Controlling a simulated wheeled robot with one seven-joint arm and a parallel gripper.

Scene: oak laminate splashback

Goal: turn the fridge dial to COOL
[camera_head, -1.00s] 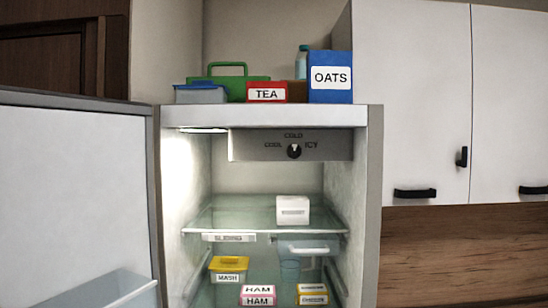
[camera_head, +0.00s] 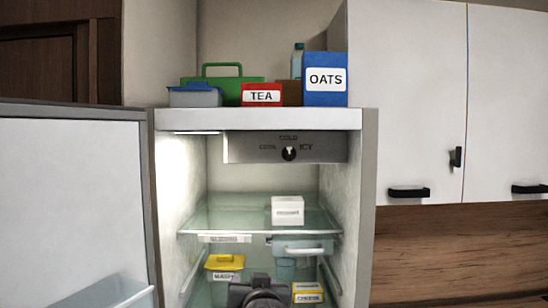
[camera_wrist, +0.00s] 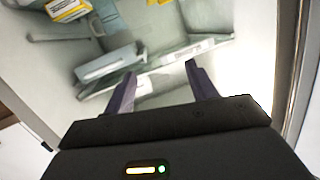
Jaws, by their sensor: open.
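The fridge dial (camera_head: 289,153) is a small round black knob with a white mark, on a grey panel (camera_head: 240,148) under the fridge's ceiling. The labels COOL, COLD and ICY stand left, above and right of it. The white mark is small, and I cannot tell surely which label it points to. My gripper (camera_wrist: 158,78) is open and empty in the wrist view, facing the shelf area. In the head view a dark part of my arm (camera_head: 257,292) shows at the bottom, well below the dial. The dial is not in the wrist view.
The fridge door (camera_head: 70,200) stands open at left. A glass shelf (camera_head: 235,215) holds a white box (camera_head: 288,210). Below are a yellow-lidded tub (camera_head: 225,263) and a cheese box (camera_head: 308,293). Between dial and shelf is free room. OATS (camera_head: 325,95) and TEA (camera_head: 261,98) boxes stand on top.

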